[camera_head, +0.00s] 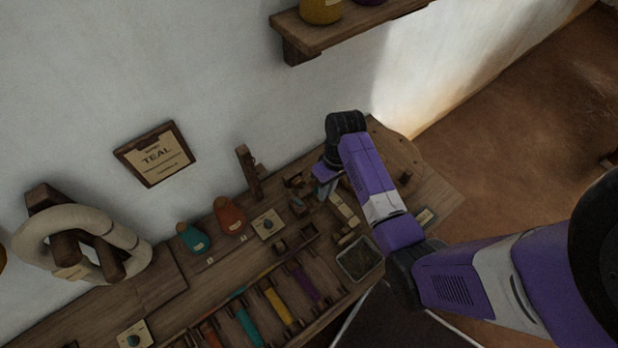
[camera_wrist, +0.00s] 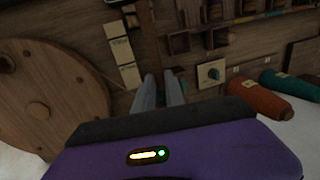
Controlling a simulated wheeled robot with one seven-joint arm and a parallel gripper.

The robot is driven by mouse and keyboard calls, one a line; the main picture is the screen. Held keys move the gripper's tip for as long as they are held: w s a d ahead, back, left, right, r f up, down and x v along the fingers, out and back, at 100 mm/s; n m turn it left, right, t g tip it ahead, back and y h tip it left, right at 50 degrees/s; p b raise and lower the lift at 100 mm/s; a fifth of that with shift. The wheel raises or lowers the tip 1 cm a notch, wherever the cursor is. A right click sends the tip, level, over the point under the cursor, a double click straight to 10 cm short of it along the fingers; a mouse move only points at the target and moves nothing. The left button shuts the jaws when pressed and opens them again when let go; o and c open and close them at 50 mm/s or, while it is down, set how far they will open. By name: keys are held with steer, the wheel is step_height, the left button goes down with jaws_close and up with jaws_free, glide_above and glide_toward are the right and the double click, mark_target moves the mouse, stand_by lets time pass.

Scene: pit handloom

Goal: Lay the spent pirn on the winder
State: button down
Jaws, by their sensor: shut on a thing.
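My gripper (camera_head: 325,188) is over the back of the wooden bench, beside the round wooden wheel of the winder (camera_head: 402,152). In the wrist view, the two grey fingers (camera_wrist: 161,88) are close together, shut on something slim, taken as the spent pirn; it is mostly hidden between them. The winder's wheel also shows at the left of the wrist view (camera_wrist: 38,70). I cannot tell whether the held piece touches anything below.
An orange cone (camera_head: 229,216) and a teal cone (camera_head: 193,238) stand along the wall. A tray with teal, yellow and purple pirns (camera_head: 277,305) lies in front.

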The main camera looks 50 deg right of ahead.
steer(key=shift+w+f, duration=0.2)
steer(key=shift+f, duration=0.05)
step_height(320, 180, down, 2)
steer(key=shift+f+b, duration=2.5)
steer(key=shift+f, duration=0.85)
steer(key=c, duration=1.3)
jaws_free()
steer(key=o, duration=0.3)
